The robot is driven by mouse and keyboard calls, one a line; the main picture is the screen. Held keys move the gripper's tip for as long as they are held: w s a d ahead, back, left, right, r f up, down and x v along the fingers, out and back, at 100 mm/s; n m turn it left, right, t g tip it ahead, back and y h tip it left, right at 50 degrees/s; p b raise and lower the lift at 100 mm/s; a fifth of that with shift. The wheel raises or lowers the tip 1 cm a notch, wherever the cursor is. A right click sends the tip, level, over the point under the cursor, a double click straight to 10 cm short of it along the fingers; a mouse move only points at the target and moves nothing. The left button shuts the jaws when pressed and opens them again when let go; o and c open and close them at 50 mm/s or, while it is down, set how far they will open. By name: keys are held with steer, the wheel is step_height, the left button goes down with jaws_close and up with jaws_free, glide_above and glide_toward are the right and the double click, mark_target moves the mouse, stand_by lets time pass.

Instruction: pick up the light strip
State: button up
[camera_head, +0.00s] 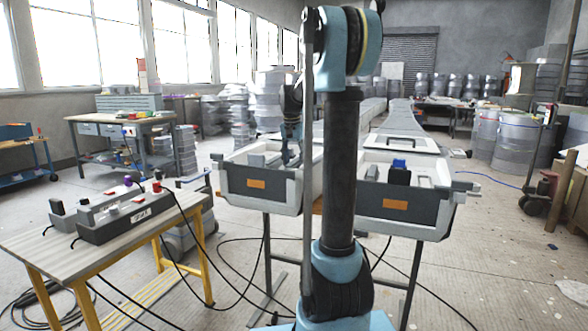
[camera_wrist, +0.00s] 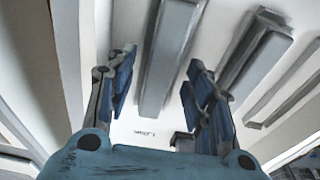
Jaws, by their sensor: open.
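In the wrist view, a long pale grey strip (camera_wrist: 170,45), which looks like the light strip, lies between the two blue-padded fingers of my gripper (camera_wrist: 161,62). The fingers are spread, with a gap on each side of the strip, and do not appear to touch it. In the head view, my gripper (camera_head: 290,158) points down into the left white-rimmed, dark-fronted mould bin (camera_head: 231,184). Grey pieces (camera_head: 256,160) show inside that bin left of the gripper. My arm hides part of the bin's right side.
More grey bars (camera_wrist: 258,50) lie right of the strip in the wrist view. A second bin (camera_head: 376,207) with a dark, blue-topped item (camera_head: 399,172) stands at right. A workbench (camera_head: 40,235) with dark grey boxes and cables stands at left. Cables cross the floor.

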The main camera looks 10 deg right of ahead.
steer(key=shift+f, duration=0.1)
jaws_close()
stand_by(0.3)
